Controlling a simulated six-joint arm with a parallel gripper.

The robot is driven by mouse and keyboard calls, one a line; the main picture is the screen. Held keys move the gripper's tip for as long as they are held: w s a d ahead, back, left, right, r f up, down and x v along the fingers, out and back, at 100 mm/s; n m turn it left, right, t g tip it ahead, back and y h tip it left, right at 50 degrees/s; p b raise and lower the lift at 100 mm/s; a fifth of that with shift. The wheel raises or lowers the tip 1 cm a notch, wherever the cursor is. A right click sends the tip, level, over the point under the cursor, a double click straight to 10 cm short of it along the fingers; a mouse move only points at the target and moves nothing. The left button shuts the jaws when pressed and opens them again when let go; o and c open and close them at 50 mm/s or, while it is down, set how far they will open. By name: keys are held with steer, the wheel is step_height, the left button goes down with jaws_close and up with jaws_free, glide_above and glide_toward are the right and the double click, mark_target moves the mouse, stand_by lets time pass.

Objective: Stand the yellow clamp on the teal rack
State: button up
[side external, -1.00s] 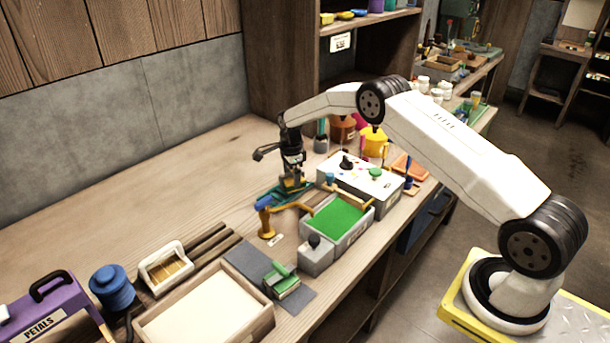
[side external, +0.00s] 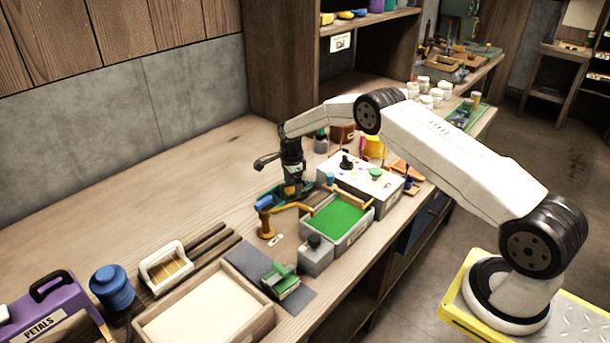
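My gripper (side external: 292,181) points straight down over the middle of the bench. The yellow clamp (side external: 292,191) shows as a small patch between the fingertips, and the gripper appears shut on it. The fingers hide most of its shape. The teal rack (side external: 277,191) lies low on the bench directly around and behind the fingertips. The arm hides part of it. The clamp is at or just above the rack; I cannot tell whether they touch.
A grey box with a green top (side external: 336,220) and a white paint box (side external: 362,180) stand at the right. Bare wood (side external: 180,185) lies at the left.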

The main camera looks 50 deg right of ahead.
steer(key=shift+r, duration=0.15)
step_height(320, 180, up, 12)
stand_by(0.7)
stand_by(0.5)
steer(key=s+a+r+n+t, duration=0.1)
steer(key=s+a+n, duration=0.3)
steer(key=s+n, duration=0.3)
steer(key=s+a+r+n, duration=0.2)
steer(key=s+a+n, duration=0.3)
steer(key=s, duration=0.9)
steer(key=s+a+r+n+t, duration=0.1)
steer(key=s+a+n, duration=0.4)
steer(key=s+n, duration=0.5)
steer(key=shift+s+r+t, duration=0.2)
steer(key=shift+t, duration=0.1)
